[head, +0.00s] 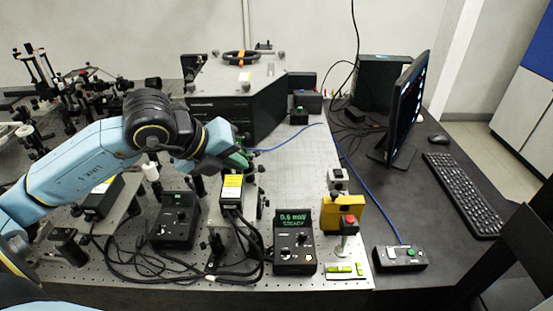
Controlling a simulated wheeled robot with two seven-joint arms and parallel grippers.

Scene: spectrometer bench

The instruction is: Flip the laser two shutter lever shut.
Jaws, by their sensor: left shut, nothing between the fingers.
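A black laser box (231,192) with a yellow label stands on a raised mount in the middle of the optical bench. Another black laser box (101,203) lies further left, partly behind my left arm. I cannot read which is laser two. My left gripper (241,159) is just beyond the back end of the middle laser box. It is shut with nothing in it, and a green part shows beside it. The shutter lever cannot be made out; the gripper and wrist cover that area. My right gripper is not in view.
A meter reading 0.6 mW (294,240) stands right of the middle laser, a black control box (175,220) left of it. Cables loop in front. A large black instrument (235,108) stands behind. A yellow block (343,214) and small posts stand at right.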

